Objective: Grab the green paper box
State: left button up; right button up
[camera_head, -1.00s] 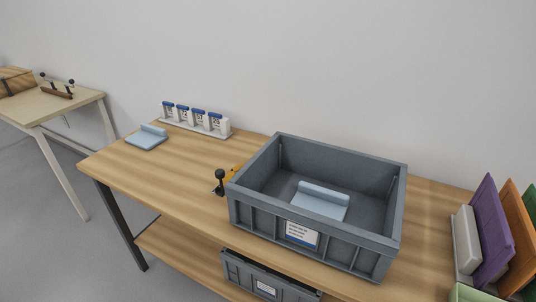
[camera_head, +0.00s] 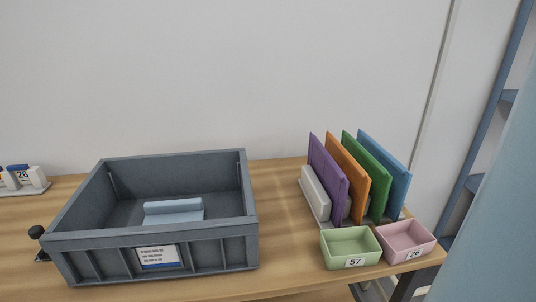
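A small open green box (camera_head: 349,247) with a label reading 57 stands at the right front of the wooden table. It is upright and looks empty. A pink box (camera_head: 405,242) of the same shape, labelled 26, stands close to its right. Neither of my grippers shows in the head view.
A large grey crate (camera_head: 153,237) stands on the left, with a light blue piece (camera_head: 174,211) inside. Purple (camera_head: 327,178), orange (camera_head: 347,170), green (camera_head: 368,172) and blue (camera_head: 387,167) upright panels stand in a rack behind the boxes. Bare tabletop (camera_head: 281,224) lies between crate and rack.

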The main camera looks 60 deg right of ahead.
aim_at(342, 248)
jog(key=z, duration=2.35)
